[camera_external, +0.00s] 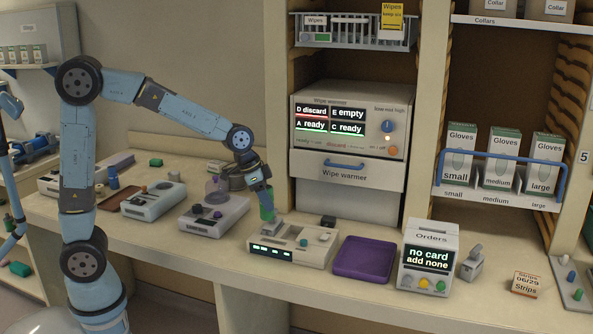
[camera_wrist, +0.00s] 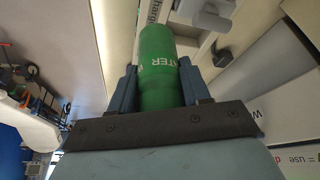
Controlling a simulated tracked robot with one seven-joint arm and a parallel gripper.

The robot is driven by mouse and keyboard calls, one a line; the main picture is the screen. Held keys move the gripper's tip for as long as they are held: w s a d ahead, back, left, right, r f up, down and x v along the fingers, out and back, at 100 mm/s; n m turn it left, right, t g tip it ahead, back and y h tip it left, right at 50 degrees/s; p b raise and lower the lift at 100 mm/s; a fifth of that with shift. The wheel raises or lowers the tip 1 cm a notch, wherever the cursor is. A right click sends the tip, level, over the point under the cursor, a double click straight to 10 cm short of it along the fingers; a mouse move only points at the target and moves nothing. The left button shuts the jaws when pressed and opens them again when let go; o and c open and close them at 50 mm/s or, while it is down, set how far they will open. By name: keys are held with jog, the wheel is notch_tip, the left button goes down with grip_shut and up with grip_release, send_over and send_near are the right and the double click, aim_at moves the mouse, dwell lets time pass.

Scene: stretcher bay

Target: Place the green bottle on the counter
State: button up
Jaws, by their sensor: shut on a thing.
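The green bottle (camera_wrist: 160,70) is between the two fingers of my gripper (camera_wrist: 158,88) in the wrist view, with part of the word "WATER" readable on it. My gripper is shut on it. In the external view the bottle (camera_external: 267,204) shows as a small green piece below my gripper (camera_external: 264,192). It is over the counter (camera_external: 225,255), just behind a beige device. I cannot tell whether its base touches the counter.
The beige device (camera_external: 290,243) is right beside the bottle, and a purple tray (camera_external: 363,260) lies to its right. A grey device (camera_external: 213,216) stands to the left. The Orders box (camera_external: 428,258) and the wipe warmer (camera_external: 350,120) stand further right and behind. Bare counter runs along the front edge.

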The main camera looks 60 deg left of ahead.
jog(key=w+a+n+y, duration=0.25)
jog(key=a+n, duration=0.55)
jog(key=a, duration=2.9)
jog(key=s+a+n+g+y, duration=0.1)
jog(key=s+a+n, duration=0.1)
jog(key=s+a, duration=0.75)
jog(key=s+a+n+y, duration=0.1)
jog(key=s+a+n, duration=0.35)
jog(key=a, duration=0.75)
jog(key=s+a+g+y, duration=0.1)
jog(key=s+a, duration=0.8)
jog(key=a, duration=0.2)
jog(key=shift+w+a+f, duration=1.45)
jog(key=shift+a+f, duration=0.25)
jog(key=shift+a, duration=0.15)
jog(key=shift+w+a+f, duration=1.45)
jog(key=shift+a+f, duration=0.3)
jog(key=shift+a, duration=0.1)
jog(key=shift+w+a+f, duration=1.45)
jog(key=shift+a+f, duration=0.25)
jog(key=shift+a, duration=0.15)
jog(key=shift+f, duration=1.45)
jog(key=shift+f, duration=0.1)
